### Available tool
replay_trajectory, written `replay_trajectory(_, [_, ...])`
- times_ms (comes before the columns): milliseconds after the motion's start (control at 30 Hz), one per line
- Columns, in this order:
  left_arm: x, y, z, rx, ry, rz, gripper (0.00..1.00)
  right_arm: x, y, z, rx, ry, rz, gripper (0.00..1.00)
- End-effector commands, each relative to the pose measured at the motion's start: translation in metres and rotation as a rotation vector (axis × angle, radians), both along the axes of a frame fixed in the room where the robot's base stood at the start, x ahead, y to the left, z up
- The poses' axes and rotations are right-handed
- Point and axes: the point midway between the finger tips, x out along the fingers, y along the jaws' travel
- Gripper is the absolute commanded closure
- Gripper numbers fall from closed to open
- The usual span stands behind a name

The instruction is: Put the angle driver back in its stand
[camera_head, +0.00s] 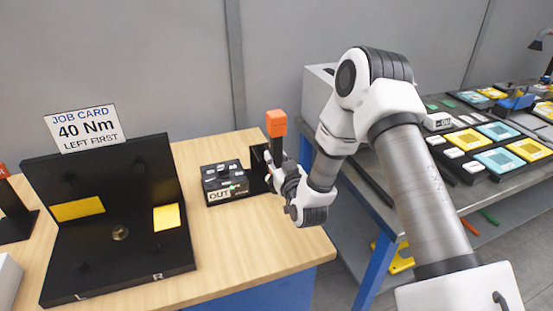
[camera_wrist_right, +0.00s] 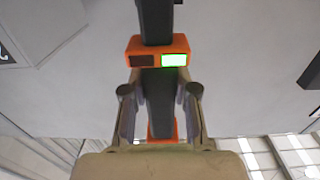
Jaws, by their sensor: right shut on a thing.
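The angle driver (camera_head: 277,124) is upright, with an orange block at its top and a black body below. My right gripper (camera_head: 271,168) is shut on its body; the wrist view shows a finger on each side of the black body (camera_wrist_right: 158,98). In that view an orange collar (camera_wrist_right: 146,51) carries a lit green window. A black upright piece (camera_head: 257,169), which looks like the stand, is right at the driver's lower part. The gripper hides the driver's lower end, so I cannot tell whether it sits in the stand. My left gripper is not in view.
A black box marked OUT (camera_head: 225,184) stands just left of the gripper on the wooden table (camera_head: 235,245). A black fixture (camera_head: 120,255) with a 40 Nm job card (camera_head: 88,129) fills the table's left. A grey bench (camera_head: 400,190) with coloured trays stands at right.

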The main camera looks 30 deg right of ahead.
Motion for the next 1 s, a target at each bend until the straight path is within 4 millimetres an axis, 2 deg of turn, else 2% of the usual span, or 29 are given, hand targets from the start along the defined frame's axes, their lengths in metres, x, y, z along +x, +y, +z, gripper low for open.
replay_trajectory(1000, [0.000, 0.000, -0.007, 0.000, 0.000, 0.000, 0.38, 0.030, -0.007, 0.002, -0.002, -0.008, 0.000, 1.00])
